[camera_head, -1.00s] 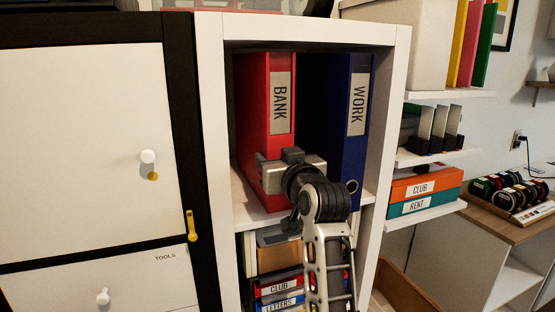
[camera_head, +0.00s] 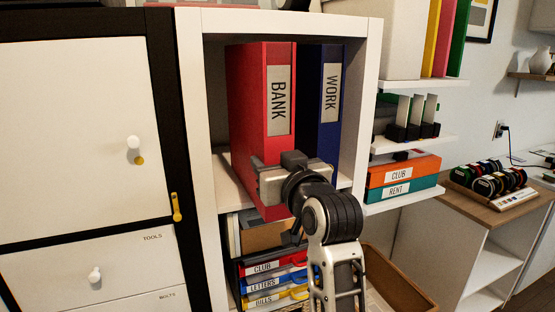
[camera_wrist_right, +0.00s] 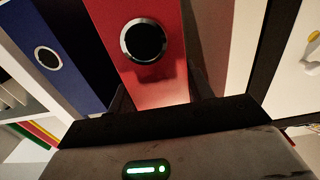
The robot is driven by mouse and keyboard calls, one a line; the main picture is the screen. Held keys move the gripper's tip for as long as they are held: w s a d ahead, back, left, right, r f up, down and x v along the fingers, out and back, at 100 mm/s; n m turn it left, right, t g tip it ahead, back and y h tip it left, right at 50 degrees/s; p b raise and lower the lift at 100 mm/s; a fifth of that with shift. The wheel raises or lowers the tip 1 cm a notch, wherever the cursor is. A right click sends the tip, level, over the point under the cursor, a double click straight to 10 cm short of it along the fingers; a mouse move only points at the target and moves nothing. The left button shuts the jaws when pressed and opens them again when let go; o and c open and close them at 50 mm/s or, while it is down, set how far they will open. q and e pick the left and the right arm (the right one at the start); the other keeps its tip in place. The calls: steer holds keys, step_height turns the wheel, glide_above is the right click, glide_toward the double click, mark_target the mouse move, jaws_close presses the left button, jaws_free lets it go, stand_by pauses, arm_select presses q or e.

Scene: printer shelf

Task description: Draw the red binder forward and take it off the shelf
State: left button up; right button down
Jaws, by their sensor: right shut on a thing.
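The red binder (camera_head: 252,110), labelled BANK, stands upright in the white shelf's upper compartment, its spine out past the blue binder's. My right gripper (camera_head: 268,182) is shut on the lower part of its spine. In the right wrist view, the fingers (camera_wrist_right: 160,92) are on both sides of the red binder (camera_wrist_right: 150,75), below its ring hole. The blue binder (camera_head: 326,105), labelled WORK, stands to its right, set further back. It also shows in the right wrist view (camera_wrist_right: 62,62). The binder's lower end is partly hidden by my gripper. My left gripper is not in view.
The shelf's right side wall (camera_head: 362,110) is close to the blue binder. Below are several labelled trays (camera_head: 272,284). A white cabinet (camera_head: 75,130) with knobs stands at the left. An open brown box (camera_head: 400,285) is below right.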

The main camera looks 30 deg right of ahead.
steer(key=shift+s+a, duration=0.1)
steer(key=shift+s, duration=0.3)
steer(key=c, duration=0.5)
jaws_free()
